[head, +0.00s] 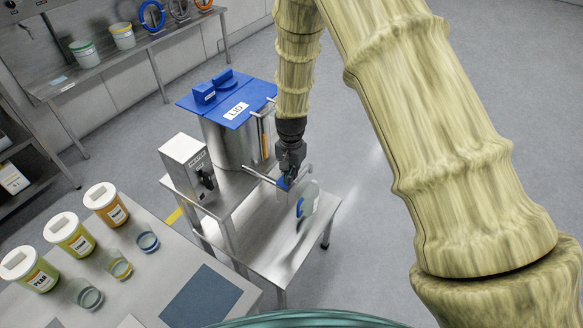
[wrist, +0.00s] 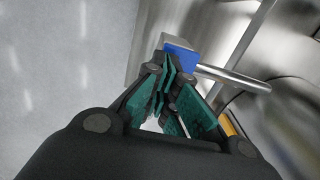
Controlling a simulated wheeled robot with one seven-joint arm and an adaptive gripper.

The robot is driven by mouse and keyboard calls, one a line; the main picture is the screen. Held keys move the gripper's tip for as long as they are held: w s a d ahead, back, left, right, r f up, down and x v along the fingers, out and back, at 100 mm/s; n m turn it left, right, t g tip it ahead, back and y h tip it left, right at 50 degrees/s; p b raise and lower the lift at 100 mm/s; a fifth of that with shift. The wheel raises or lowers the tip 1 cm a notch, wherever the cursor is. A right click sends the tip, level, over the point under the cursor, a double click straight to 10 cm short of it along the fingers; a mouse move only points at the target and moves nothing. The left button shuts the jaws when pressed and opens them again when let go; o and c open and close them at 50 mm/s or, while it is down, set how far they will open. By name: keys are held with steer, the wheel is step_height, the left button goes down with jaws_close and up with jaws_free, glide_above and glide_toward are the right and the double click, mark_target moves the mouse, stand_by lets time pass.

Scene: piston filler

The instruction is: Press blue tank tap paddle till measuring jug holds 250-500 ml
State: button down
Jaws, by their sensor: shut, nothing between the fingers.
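The steel tank (head: 226,138) with a blue lid (head: 231,100) stands on the metal stand. A tap pipe (head: 258,174) comes from its front, and the blue tap paddle (head: 283,184) sits at the pipe's end. My gripper (head: 287,174) is shut and empty, right at the paddle. In the wrist view the closed fingertips (wrist: 166,66) are against or just in front of the blue paddle (wrist: 181,56); I cannot tell whether they touch. The clear measuring jug (head: 309,196) with a blue handle stands on the stand's lower top, below the tap. Its liquid level cannot be read.
A grey control box (head: 186,164) stands left of the tank. A table (head: 160,262) at the front left holds several labelled tubs and glass cups. A back bench (head: 130,55) carries buckets and rings. The floor (head: 375,215) right of the stand is clear.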

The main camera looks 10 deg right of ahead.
steer(key=shift+f, duration=0.3)
steer(key=shift+f+b, duration=0.6)
steer(key=shift+f, duration=0.3)
steer(key=shift+s+r, duration=0.1)
steer(key=shift+s, duration=0.05)
stand_by(6.7)
